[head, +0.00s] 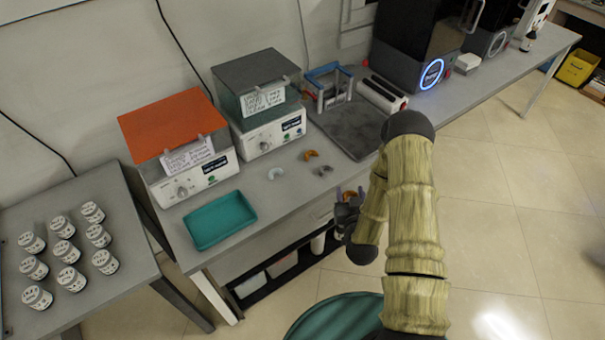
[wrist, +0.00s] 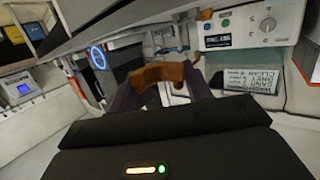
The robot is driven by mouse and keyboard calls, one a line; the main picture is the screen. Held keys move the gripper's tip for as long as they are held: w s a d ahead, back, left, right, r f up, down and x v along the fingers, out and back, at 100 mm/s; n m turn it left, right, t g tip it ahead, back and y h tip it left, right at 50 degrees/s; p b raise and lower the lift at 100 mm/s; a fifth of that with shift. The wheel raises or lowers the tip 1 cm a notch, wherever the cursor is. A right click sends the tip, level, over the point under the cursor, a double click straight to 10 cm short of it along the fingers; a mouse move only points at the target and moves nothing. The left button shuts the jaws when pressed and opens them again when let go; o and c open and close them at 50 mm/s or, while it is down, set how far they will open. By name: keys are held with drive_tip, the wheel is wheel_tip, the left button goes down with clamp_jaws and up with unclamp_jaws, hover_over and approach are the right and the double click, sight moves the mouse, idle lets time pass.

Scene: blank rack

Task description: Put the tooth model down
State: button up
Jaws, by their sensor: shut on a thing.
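My gripper (head: 350,194) is beside the front edge of the grey bench. In the wrist view, an orange-brown, arch-shaped tooth model (wrist: 160,74) sits between its two dark fingers, and the gripper is shut on it. In the head view the held model is too small and dark to make out clearly. Three more arch-shaped models lie on the bench: a white one (head: 276,173), an orange one (head: 311,154) and a grey one (head: 323,170).
A teal tray (head: 219,219) lies at the bench's front left. Machines with orange (head: 172,123) and dark grey (head: 255,68) lids stand behind. A dark mat (head: 352,124) with a blue-framed stand (head: 329,84) is to the right. White jars (head: 64,250) stand on a separate left table.

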drive_tip(key=w+a+r+n+y+b, duration=0.1)
drive_tip(key=w+a+n+y+b, duration=0.15)
drive_tip(key=w+a, duration=0.35)
wheel_tip(320, 180, up, 4)
drive_tip(key=n+g+y+b, duration=0.1)
drive_tip(key=n+y, duration=0.2)
drive_tip(key=y, duration=0.1)
hover_over(291, 188)
drive_tip(key=shift+w+f+m, duration=0.1)
drive_tip(key=shift+f+m, duration=0.05)
drive_tip(key=shift+m, duration=0.2)
drive_tip(key=shift+f+p, duration=0.3)
drive_tip(key=shift+f, duration=2.65)
drive_tip(key=shift+f, duration=2.05)
